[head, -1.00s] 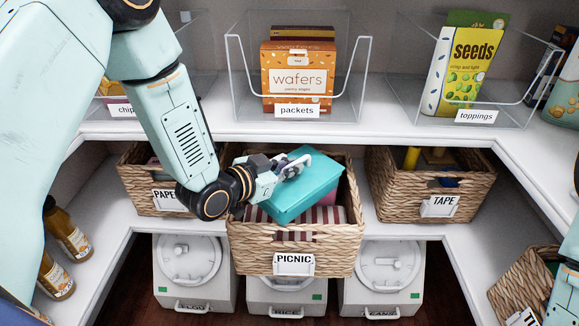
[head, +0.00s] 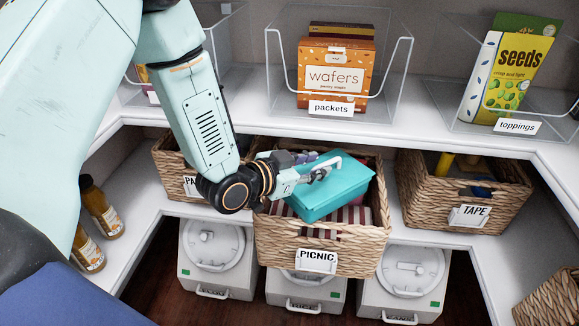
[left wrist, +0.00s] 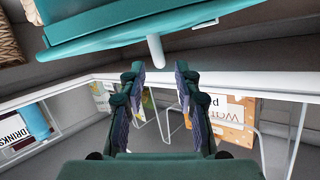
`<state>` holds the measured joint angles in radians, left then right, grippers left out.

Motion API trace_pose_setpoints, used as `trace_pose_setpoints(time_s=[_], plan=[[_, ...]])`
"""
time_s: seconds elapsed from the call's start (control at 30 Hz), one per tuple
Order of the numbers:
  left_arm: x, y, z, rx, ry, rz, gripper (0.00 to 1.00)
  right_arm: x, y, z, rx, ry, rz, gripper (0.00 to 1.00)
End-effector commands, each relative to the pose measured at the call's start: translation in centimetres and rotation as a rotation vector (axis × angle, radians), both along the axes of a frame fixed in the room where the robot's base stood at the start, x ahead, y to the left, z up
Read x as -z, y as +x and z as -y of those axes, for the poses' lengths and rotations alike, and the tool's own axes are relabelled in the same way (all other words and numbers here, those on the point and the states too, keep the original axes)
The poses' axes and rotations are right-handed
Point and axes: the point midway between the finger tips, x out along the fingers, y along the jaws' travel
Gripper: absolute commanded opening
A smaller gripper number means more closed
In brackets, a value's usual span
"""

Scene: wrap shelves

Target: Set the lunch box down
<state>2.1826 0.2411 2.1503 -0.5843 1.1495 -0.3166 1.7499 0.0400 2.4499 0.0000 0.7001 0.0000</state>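The teal lunch box (head: 334,191) is in the woven PICNIC basket (head: 280,240), on red-and-white striped cloth, slightly tilted. Its teal underside or edge crosses the top of the left wrist view (left wrist: 110,30), with a pale handle end (left wrist: 156,52). My left gripper (head: 322,168) reaches over the box from the left, by its pale handle. In the left wrist view the two fingers (left wrist: 160,85) stand apart with a visible gap, and the handle end shows just beyond the tips, not pinched. My right gripper is not in view.
A TAPE basket (head: 420,205) stands to the right and another basket (head: 172,165) to the left. Clear bins with wafers (head: 335,75) and seeds (head: 505,75) stand on the shelf above. Several white canisters (head: 215,255) stand below. Bottles (head: 100,208) are at left.

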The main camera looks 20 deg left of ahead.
Motion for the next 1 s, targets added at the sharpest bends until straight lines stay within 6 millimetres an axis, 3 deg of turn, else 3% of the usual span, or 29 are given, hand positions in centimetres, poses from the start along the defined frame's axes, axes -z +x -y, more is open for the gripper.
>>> trace_pose_setpoints(time_s=[0.5,1.0], plan=[[-2.5,-6.0,-2.7,-0.004,-0.005,0.000,0.33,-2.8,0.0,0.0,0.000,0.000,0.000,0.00],[-3.2,-8.4,-3.7,0.001,-0.001,0.001,0.33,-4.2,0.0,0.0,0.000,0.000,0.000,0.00]])
